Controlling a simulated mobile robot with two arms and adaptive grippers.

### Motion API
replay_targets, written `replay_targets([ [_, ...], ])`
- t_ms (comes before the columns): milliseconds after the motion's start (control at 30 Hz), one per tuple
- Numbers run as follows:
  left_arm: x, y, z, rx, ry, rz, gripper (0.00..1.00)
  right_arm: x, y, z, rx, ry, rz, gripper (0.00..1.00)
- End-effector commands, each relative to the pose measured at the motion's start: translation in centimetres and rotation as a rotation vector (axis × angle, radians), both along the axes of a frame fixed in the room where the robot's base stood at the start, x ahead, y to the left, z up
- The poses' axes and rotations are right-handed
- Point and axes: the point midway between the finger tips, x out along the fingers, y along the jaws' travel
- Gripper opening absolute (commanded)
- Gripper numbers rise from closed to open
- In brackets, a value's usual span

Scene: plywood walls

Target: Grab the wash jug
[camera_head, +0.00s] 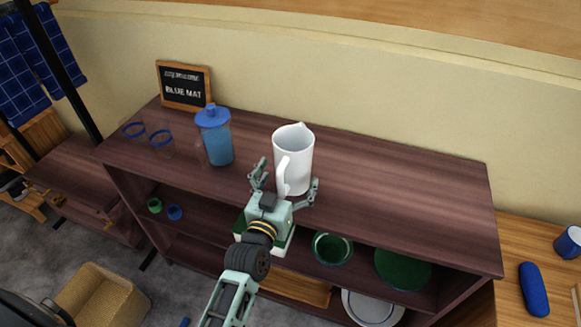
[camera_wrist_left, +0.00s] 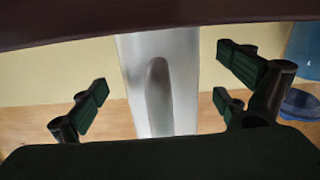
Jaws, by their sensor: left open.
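The wash jug is a white jug (camera_head: 300,150) standing upright on the dark wooden shelf top (camera_head: 400,190), its handle facing my gripper. My left gripper (camera_head: 285,180) is open in front of the jug, its fingers spread to either side of the handle. In the left wrist view the jug (camera_wrist_left: 183,80) and its handle (camera_wrist_left: 158,95) sit between the open fingers of my left gripper (camera_wrist_left: 165,95), with clear gaps on both sides. I cannot tell how far the fingertips are from the jug in depth. My right gripper is not in view.
A small sign (camera_head: 184,84) stands behind. Green bowls (camera_head: 333,248) and plates lie on the lower shelf. The shelf top right of the jug is clear.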

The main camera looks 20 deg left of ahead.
Motion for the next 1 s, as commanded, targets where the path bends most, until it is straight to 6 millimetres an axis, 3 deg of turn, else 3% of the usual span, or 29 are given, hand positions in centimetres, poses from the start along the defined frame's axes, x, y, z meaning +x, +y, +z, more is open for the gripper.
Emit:
replay_targets([
  [167,2.2,-0.1,0.1,-0.001,-0.001,0.000,0.94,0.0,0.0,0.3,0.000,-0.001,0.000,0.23],
  [433,2.4,-0.1,0.1,-0.001,-0.001,0.000,0.94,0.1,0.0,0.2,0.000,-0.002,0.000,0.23],
  [1000,2.4,-0.1,0.1,0.000,-0.001,0.000,0.44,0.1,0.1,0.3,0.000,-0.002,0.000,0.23],
])
